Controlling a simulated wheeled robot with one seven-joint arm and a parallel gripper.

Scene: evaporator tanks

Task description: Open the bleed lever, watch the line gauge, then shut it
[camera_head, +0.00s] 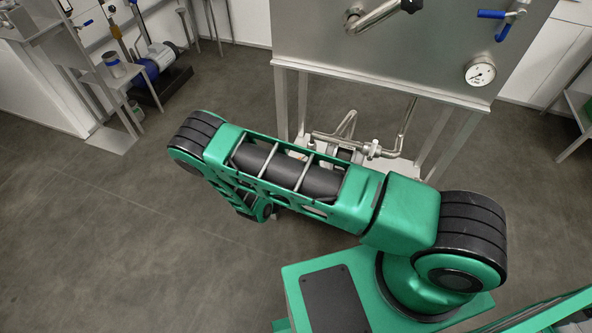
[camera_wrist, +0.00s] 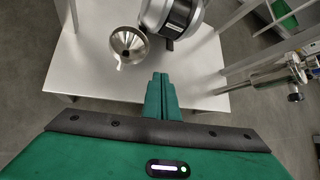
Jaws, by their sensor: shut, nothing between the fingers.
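In the head view a blue-handled lever (camera_head: 492,14) sits at the upper right of the steel tank front, with a second blue part (camera_head: 502,33) just below it. I cannot tell for sure which is the bleed lever. A round white-faced gauge (camera_head: 480,72) is mounted below them; its reading is too small to tell. My gripper (camera_wrist: 161,80) shows in the wrist view, its green fingers together and empty, pointing over a pale steel tabletop. Neither the blue lever nor the gauge is recognisable in the wrist view. My gripper is hidden in the head view.
In the wrist view a steel funnel (camera_wrist: 128,43) and a steel and black vessel (camera_wrist: 174,14) stand on the tabletop (camera_wrist: 85,70). Pipe fittings (camera_wrist: 292,70) are at right. In the head view the tank (camera_head: 400,45) stands on legs; a blue pump (camera_head: 152,62) is far left.

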